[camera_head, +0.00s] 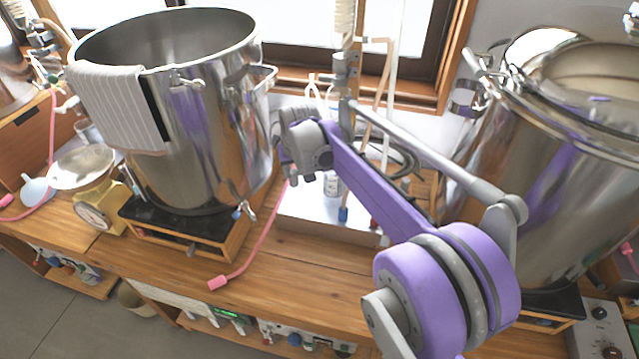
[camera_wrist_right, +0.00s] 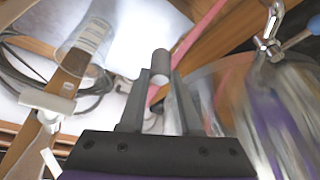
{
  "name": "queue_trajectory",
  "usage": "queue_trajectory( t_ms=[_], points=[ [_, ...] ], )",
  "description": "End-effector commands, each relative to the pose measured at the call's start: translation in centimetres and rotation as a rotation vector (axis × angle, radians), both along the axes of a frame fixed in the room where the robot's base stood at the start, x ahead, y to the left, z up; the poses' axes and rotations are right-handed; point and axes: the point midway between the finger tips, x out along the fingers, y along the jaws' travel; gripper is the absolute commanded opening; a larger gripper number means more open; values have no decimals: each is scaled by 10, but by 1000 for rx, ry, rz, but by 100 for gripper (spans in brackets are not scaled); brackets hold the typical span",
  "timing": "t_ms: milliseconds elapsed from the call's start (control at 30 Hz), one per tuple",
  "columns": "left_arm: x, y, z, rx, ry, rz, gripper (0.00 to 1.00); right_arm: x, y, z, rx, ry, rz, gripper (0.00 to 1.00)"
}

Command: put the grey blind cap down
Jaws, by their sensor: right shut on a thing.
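In the right wrist view, my right gripper (camera_wrist_right: 160,86) is shut on the grey blind cap (camera_wrist_right: 160,62). The cap is a small grey cylinder held between the two dark fingers, with its upper part standing out past their tips. In the head view, my right arm reaches to beside the large open steel pot (camera_head: 205,130), above the bench. There the fingers and the cap are largely hidden by my wrist, so their height above the surface is hard to tell. My left gripper is not in view.
A pink hose (camera_head: 262,240) runs over the wooden bench (camera_head: 300,275). A scale (camera_head: 98,208) stands left of the pot. A big steel vessel (camera_head: 560,170) stands at the right. Bare wood shows at the front.

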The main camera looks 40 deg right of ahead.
Motion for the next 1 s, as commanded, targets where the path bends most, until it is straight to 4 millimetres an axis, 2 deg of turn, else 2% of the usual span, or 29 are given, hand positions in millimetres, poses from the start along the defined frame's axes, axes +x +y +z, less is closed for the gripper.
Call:
queue_trajectory(
  t_ms=[133, 300, 567, 733, 800, 1000],
  points=[
    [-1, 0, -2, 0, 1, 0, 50, 0, 0, -15, 0, 1, 0, 0],
    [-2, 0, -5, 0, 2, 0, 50, -1, 0, -48, 0, 1, 1, 0],
    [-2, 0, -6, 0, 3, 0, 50, 0, 0, -71, 0, 0, 1, 0],
    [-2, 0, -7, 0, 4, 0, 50, -1, 0, -95, 0, 0, 1, 0],
    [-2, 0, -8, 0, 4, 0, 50, -1, 0, -101, 0, 0, 1, 0],
    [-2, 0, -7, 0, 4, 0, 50, -1, 0, -101, 0, 0, 1, 0]
  ],
)
